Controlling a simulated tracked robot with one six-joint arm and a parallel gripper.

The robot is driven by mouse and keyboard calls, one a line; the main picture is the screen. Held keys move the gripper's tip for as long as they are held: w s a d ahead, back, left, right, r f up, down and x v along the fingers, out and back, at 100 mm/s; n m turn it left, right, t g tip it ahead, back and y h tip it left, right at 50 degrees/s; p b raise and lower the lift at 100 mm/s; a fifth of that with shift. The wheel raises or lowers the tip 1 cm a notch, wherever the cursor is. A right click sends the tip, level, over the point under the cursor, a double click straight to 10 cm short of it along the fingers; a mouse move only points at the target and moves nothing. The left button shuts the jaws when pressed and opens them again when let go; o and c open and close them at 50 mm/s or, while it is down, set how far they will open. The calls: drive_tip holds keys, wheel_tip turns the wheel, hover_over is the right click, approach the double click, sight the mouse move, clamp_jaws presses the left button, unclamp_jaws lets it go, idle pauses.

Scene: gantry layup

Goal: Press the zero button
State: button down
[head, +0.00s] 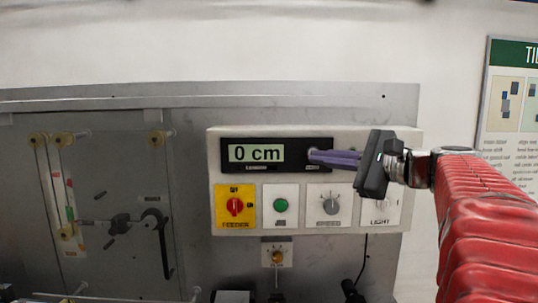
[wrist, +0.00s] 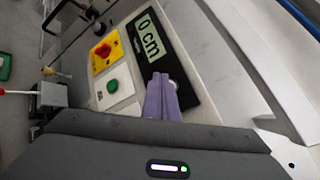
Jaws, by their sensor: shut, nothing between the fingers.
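The black display panel (head: 292,166) reads "0 cm" on its lit screen (head: 256,153). A round light button (head: 319,149) sits at the right end of this panel, partly hidden by my fingers; its small label is too blurred to read. In the wrist view a bit of the button (wrist: 173,84) shows beside the fingertips. My gripper (head: 311,156) is shut and empty, its purple fingers pointing left at the button. It also shows in the wrist view (wrist: 160,78). The fingertips are at or very near the button; I cannot tell whether they touch it.
Below the display are a yellow feeder switch with a red knob (head: 235,206), a green button (head: 280,206), a speed knob (head: 330,204) and a light switch (head: 381,209), partly behind my gripper. A clear panel with rollers (head: 110,190) stands left.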

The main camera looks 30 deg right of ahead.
drive_tip(key=s, duration=0.1)
drive_tip(key=s+a, duration=0.1)
drive_tip(key=s, duration=0.1)
drive_tip(key=s+a, duration=0.1)
drive_tip(key=shift+s+a, duration=0.1)
drive_tip(key=shift+s, duration=0.15)
idle(0.4)
drive_tip(key=shift+f, duration=0.1)
idle(0.3)
drive_tip(key=w+a+f+n+g+h, duration=0.15)
drive_tip(key=a+f+n+g, duration=0.3)
drive_tip(key=f, duration=0.55)
drive_tip(key=w+a+f+n+g+h, duration=0.1)
drive_tip(key=a+f+n+g+h, duration=0.15)
drive_tip(key=a+f, duration=0.45)
drive_tip(key=s+a+f+n+g+h, duration=0.1)
drive_tip(key=s+a+f+n, duration=0.4)
drive_tip(key=s+f+n, duration=0.2)
drive_tip(key=s+a+f+n+g, duration=0.2)
drive_tip(key=s+a+f+n, duration=0.3)
drive_tip(key=s+f+n, duration=0.3)
wheel_tip(320, 180, down, 2)
drive_tip(key=shift+a+g+h, duration=0.3)
drive_tip(key=shift+a+h, duration=0.1)
